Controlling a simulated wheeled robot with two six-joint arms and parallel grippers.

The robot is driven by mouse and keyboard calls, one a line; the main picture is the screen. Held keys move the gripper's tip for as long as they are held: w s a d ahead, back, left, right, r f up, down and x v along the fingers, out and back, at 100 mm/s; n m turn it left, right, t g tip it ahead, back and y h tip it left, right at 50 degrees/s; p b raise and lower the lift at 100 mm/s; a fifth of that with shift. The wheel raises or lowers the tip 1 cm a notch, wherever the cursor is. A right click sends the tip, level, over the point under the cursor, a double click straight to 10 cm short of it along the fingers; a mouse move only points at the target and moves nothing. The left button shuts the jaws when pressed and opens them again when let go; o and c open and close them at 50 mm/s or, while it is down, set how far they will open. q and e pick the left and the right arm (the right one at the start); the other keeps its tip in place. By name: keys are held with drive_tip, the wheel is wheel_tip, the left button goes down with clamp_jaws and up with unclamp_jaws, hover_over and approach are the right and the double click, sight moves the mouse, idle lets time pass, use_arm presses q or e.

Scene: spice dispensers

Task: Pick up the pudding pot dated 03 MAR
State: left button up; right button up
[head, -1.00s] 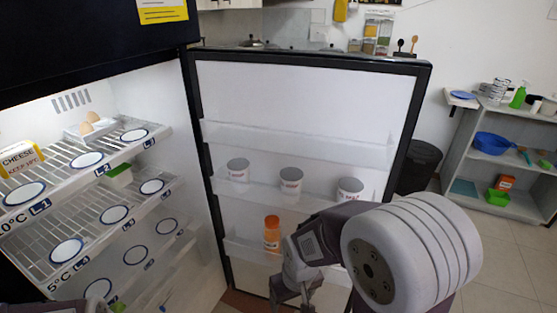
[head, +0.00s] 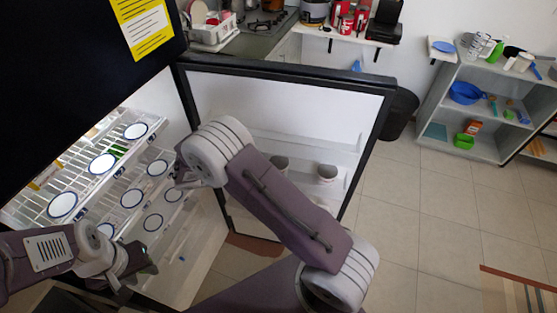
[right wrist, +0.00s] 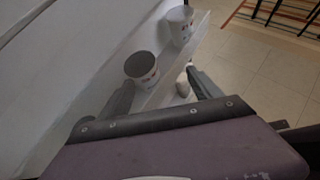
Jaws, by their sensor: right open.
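In the head view two white pots show on the open door's shelf, one (head: 279,163) partly behind my right arm, one (head: 327,172) further right. The right wrist view shows a near white pot (right wrist: 141,70) with a grey top and a further pot (right wrist: 180,25). No date is readable on any pot. My right gripper (right wrist: 158,80) is open; the near pot shows just beyond and between its fingers, with no grip on it.
The open fridge door (head: 300,95) stands behind my right arm. Wire fridge shelves (head: 85,180) with round white marks are at left. A pale object (right wrist: 183,88) sits below the pots, unclear. A bin (head: 398,112) stands right of the door; floor there is clear.

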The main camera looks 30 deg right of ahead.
sight(279, 162)
drive_tip(key=w, duration=0.1)
drive_tip(key=w+d+n+t+h+p, duration=0.1)
drive_tip(key=w+d+f+n+h, duration=0.1)
drive_tip(key=shift+w+d+t, duration=0.1)
drive_tip(key=shift+w+t, duration=0.25)
drive_tip(key=shift+t, duration=0.05)
drive_tip(key=x, duration=0.1)
drive_tip(key=p+x, duration=0.1)
drive_tip(key=x, duration=0.1)
drive_tip(key=p+x, duration=0.1)
drive_tip(key=shift+s+d+f, duration=0.2)
drive_tip(key=shift+s+d, duration=0.05)
drive_tip(key=shift+d, duration=0.05)
drive_tip(key=shift+w+d+f, duration=0.1)
drive_tip(key=shift+d+f, duration=0.1)
drive_tip(key=shift+d, duration=0.05)
drive_tip(key=shift+a, duration=0.1)
drive_tip(key=c, duration=1.3)
drive_tip(key=shift+r, duration=0.15)
drive_tip(key=shift+c, duration=0.2)
